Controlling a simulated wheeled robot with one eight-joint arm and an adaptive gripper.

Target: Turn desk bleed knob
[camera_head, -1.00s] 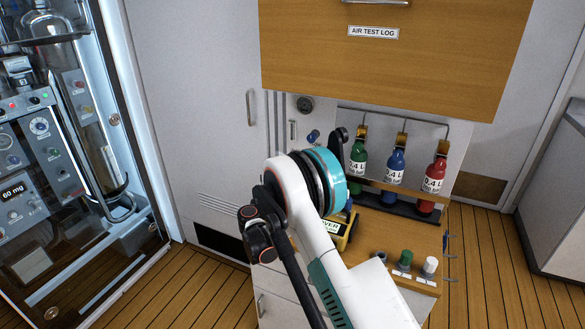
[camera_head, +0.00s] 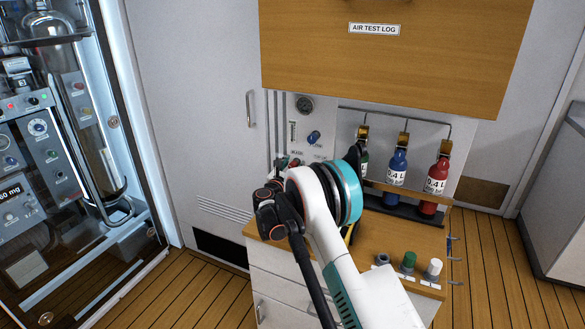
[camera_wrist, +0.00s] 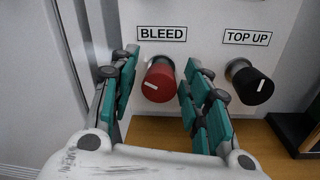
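The red bleed knob (camera_wrist: 158,82), with a white mark on its face, sits on the white panel under the BLEED label (camera_wrist: 162,34) in the wrist view. My gripper (camera_wrist: 161,66) is open, with one teal-padded finger on each side of the knob. Narrow gaps seem to show between the pads and the knob; whether either touches is hard to tell. The black top-up knob (camera_wrist: 249,83) is just right of the right finger. In the head view my arm hides most of the gripper (camera_head: 287,163) and the area around the bleed knob.
A blue knob (camera_head: 314,137) and a gauge (camera_head: 305,104) are on the panel above. Blue (camera_head: 397,169) and red (camera_head: 437,178) bottles stand to the right. Several small knobs sit on the desk (camera_head: 385,240) in front. A wooden cabinet (camera_head: 390,65) overhangs the panel.

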